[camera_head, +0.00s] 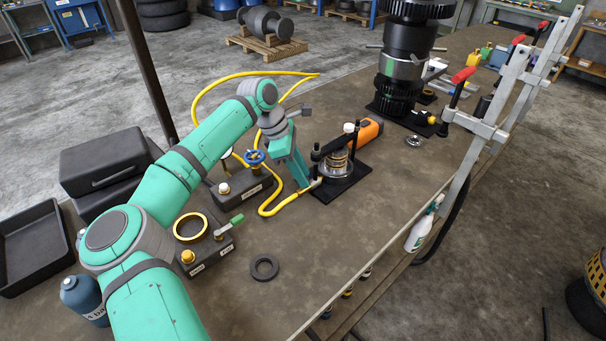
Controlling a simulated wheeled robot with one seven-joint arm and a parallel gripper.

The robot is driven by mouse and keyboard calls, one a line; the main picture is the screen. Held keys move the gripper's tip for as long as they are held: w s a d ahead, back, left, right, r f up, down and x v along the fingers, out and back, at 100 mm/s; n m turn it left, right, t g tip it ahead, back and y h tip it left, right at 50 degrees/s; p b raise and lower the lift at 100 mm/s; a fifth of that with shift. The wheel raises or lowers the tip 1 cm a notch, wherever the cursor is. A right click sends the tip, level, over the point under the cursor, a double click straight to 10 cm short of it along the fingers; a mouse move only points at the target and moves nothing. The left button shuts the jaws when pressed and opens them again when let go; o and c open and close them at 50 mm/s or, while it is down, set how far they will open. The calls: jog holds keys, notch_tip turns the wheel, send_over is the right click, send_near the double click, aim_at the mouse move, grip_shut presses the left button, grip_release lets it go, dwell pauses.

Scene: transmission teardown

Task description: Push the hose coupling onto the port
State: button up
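A yellow hose (269,212) loops over the bench and curves up from the lower left to a small pale hose coupling (316,183) at its end. The coupling is at the left side of a round clamped unit on a black base plate (345,185). The port is too small to make out, and I cannot tell whether the coupling touches it. My gripper (302,183) points down from my teal arm, right by the hose end. Its fingers are small and partly hidden, so I cannot tell whether they are shut on the hose.
A black block with a blue valve wheel (254,157) stands just left of my gripper. An orange tool (370,129) lies behind the unit. A tall black assembly (405,60) stands further back. A dark ring (264,267) lies on the bench in front, with clear bench to its right.

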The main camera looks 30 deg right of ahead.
jog(key=shift+o, duration=0.9)
jog(key=v, duration=1)
jog(key=shift+a+r, duration=0.15)
jog(key=shift+r, duration=0.2)
jog(key=shift+w, duration=0.1)
